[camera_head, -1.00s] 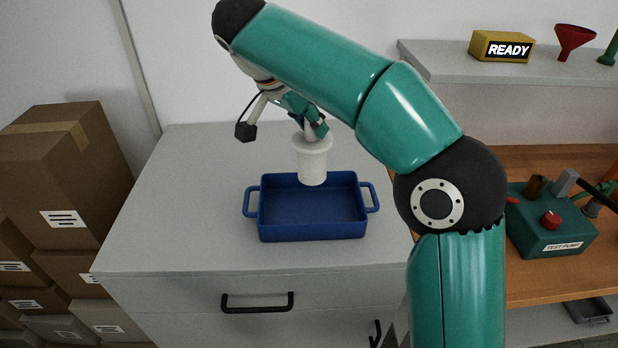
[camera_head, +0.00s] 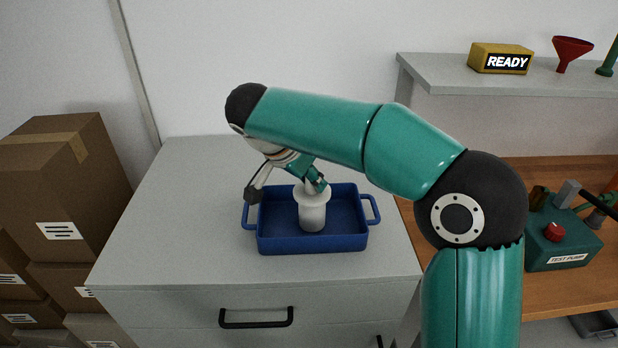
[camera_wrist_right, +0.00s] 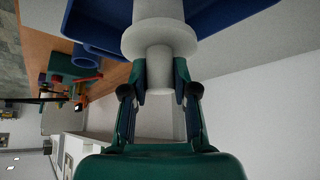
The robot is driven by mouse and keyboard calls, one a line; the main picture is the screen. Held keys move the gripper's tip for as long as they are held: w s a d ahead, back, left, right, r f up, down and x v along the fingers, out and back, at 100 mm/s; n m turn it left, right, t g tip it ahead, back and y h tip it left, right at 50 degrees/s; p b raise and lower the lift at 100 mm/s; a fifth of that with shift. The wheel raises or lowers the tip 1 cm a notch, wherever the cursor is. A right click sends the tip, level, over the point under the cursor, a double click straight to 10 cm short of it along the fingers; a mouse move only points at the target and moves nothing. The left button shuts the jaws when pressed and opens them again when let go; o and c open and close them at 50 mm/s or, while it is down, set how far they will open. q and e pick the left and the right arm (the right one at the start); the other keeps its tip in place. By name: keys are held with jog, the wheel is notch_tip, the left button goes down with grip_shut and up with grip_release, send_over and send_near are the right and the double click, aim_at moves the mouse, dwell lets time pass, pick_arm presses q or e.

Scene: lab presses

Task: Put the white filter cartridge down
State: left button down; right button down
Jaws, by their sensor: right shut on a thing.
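The white filter cartridge (camera_head: 312,211) is upright, with a wide flange near its top, in the blue tray (camera_head: 270,243) in the head view. Its lower end is inside the tray; I cannot tell whether it touches the tray floor. My right gripper (camera_head: 317,184) is shut on the narrow neck above the flange. In the right wrist view the fingers (camera_wrist_right: 159,80) grip that neck from both sides, and the cartridge (camera_wrist_right: 158,38) reaches away toward the blue tray (camera_wrist_right: 225,15). My left gripper is in neither view.
The tray stands on a grey drawer cabinet (camera_head: 180,220) with clear top around it. Brown boxes (camera_head: 65,190) are stacked at left. A green test pump (camera_head: 565,240) sits on a wooden bench at right. A shelf above holds a yellow READY box (camera_head: 500,58) and red funnel (camera_head: 572,52).

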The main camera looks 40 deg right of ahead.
jog(key=shift+f, duration=0.15)
jog(key=c, duration=0.9)
grip_release()
jog(key=shift+a+r, duration=0.1)
jog(key=shift+r, duration=0.2)
jog(key=v, duration=1.1)
jog(key=shift+a+r, duration=0.2)
jog(key=shift+r, duration=0.1)
jog(key=shift+r+p, duration=0.1)
jog(key=shift+p, duration=0.25)
